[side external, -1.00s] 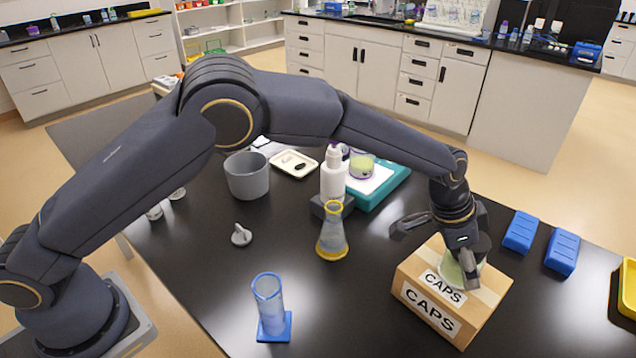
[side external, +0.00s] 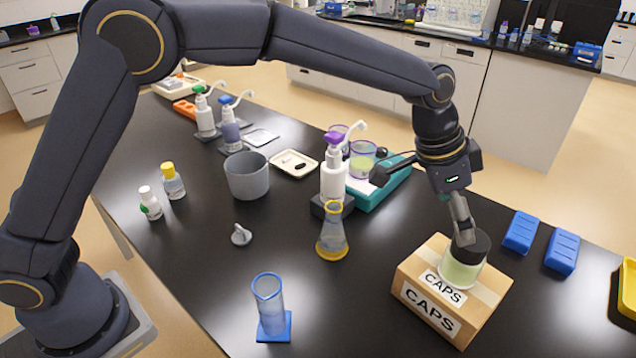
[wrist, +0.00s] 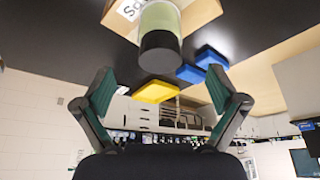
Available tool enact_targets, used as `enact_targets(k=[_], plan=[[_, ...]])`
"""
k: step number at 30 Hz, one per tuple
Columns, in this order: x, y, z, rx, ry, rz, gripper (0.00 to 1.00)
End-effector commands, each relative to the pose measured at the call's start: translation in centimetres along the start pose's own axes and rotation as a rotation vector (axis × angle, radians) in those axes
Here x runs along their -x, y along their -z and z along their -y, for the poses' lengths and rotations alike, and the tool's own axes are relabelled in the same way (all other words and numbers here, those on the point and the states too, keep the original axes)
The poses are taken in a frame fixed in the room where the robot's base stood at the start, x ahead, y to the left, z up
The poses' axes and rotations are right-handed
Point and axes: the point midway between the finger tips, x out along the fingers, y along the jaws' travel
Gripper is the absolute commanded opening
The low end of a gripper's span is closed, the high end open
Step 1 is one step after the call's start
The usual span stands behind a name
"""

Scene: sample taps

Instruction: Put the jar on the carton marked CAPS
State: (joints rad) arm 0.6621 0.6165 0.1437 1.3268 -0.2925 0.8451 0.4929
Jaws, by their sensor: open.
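The jar (side external: 461,270), pale green with a black lid, stands upright on top of the carton marked CAPS (side external: 480,310). In the wrist view the jar (wrist: 160,20) shows between and beyond the fingers, apart from them, with part of the carton (wrist: 200,12) behind it. My gripper (side external: 425,203) is above the jar with its fingers spread wide and nothing between them. In the side view one finger overlaps the lid, and I cannot tell from that view alone whether it touches. The wrist view also shows both open fingers of my gripper (wrist: 161,92).
Blue blocks (side external: 521,232) lie right of the carton, and a yellow tray (side external: 628,288) is at the right edge. A flask (side external: 333,235), a blue cylinder (side external: 269,305) and a white pump bottle (side external: 334,180) stand to the left. The table between flask and carton is clear.

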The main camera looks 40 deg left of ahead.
Motion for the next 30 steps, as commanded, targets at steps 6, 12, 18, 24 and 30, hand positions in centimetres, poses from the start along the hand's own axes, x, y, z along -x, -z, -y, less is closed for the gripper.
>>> enact_targets(k=[6, 12, 18, 24, 30], plan=[[6.0, -3.0, 2.7, 0.105, 0.033, -0.017, 0.96], [16.8, -13.3, 5.7, 0.358, 0.124, -0.051, 0.96], [22.9, -25.7, 3.8, 0.596, 0.247, -0.076, 0.96], [23.6, -34.1, 0.9, 0.757, 0.355, -0.089, 0.96], [23.2, -36.8, -0.1, 0.811, 0.393, -0.090, 0.96]])
